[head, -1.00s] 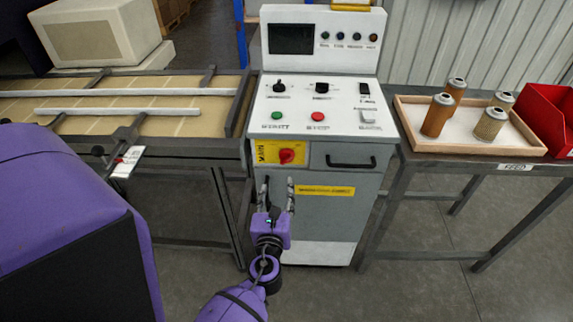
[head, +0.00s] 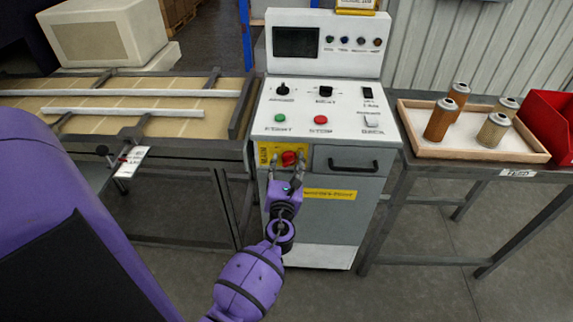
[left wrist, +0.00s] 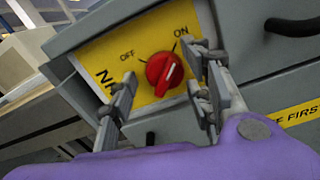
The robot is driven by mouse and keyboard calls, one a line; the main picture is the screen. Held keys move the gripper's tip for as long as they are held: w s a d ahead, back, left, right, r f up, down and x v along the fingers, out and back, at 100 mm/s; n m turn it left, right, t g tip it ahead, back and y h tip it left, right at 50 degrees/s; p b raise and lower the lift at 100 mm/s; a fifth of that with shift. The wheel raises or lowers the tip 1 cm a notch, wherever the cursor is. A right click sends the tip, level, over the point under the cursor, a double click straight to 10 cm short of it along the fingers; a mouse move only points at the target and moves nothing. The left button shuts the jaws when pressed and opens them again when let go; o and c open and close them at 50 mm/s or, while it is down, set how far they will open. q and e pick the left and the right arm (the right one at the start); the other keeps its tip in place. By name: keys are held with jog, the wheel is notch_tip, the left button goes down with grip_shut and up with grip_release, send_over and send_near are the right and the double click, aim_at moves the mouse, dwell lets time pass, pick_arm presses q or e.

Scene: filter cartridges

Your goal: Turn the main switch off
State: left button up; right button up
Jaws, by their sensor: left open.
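The main switch is a red rotary knob (left wrist: 165,72) on a yellow plate (left wrist: 128,50) marked OFF and ON, on the front of the grey control cabinet (head: 338,215). In the left wrist view the knob's white line points up and right, toward the ON mark. The knob also shows in the head view (head: 289,158). My left gripper (head: 287,166) is open in front of the knob. In the left wrist view its fingers (left wrist: 166,88) stand on either side of the knob, apart from it. My right gripper is not in view.
A black drawer handle (head: 353,164) sits right of the switch. Green (head: 280,118) and red (head: 320,120) buttons are on the panel above. A tray (head: 470,152) with several filter cartridges stands on the right table. A conveyor table (head: 120,152) is at left.

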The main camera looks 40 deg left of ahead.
pick_arm(q)
jog(key=c, duration=1.1)
jog(key=shift+o, duration=0.2)
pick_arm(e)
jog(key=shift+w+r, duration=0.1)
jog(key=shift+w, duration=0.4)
